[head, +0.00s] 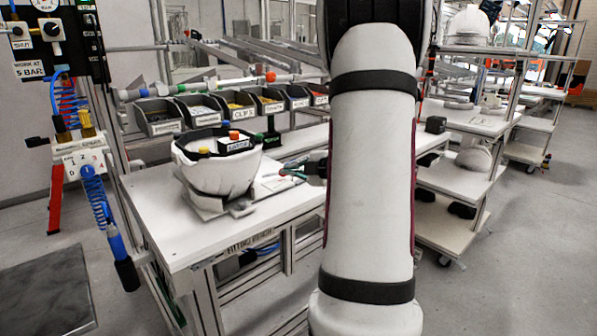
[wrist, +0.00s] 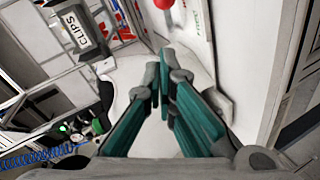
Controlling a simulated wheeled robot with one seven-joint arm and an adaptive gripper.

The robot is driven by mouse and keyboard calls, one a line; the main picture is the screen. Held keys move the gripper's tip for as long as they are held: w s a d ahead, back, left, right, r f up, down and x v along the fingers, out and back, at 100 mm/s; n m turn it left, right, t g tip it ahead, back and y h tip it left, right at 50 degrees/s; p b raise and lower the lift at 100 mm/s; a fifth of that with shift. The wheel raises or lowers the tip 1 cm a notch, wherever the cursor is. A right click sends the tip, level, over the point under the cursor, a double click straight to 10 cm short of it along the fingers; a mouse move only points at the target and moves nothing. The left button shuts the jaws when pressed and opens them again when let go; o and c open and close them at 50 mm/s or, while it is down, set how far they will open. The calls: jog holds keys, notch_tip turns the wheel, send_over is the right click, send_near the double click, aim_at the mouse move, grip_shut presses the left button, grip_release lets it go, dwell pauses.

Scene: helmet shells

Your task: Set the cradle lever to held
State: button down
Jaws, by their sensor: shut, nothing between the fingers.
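A white helmet shell (head: 215,172) sits open side up on a grey cradle (head: 207,207) on the fitting bench. A small grey part (head: 241,208) sticks out at the cradle's front right; I cannot tell whether it is the lever, or how the lever is set. My gripper (head: 288,173) is right of the shell, apart from it, above the bench top, partly hidden by my arm. In the wrist view its green fingers (wrist: 165,85) are together and empty. A red rounded knob (wrist: 163,4) shows beyond the fingertips at the top edge; I cannot tell what it belongs to.
Several parts bins (head: 200,110) line the bench's back. The bench top (head: 165,225) is clear at the front left. A valve panel with blue hoses (head: 88,165) hangs at left; shelves (head: 450,185) stand at right.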

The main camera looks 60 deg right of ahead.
jog(key=w, duration=0.1)
jog(key=w+d+f, duration=0.1)
jog(key=w, duration=0.1)
jog(key=w+d+f, duration=0.1)
jog(key=shift+w+d+f, duration=0.2)
jog(key=shift+w, duration=0.15)
jog(key=shift+w+d+f+b, duration=0.3)
jog(key=shift+w+d, duration=0.15)
jog(key=shift+d, duration=0.2)
jog(key=shift+d, duration=0.1)
jog(key=shift+w+d+f+p, duration=0.2)
jog(key=shift+w+d+p, duration=0.2)
jog(key=shift+d, duration=0.3)
jog(key=shift+a, duration=0.1)
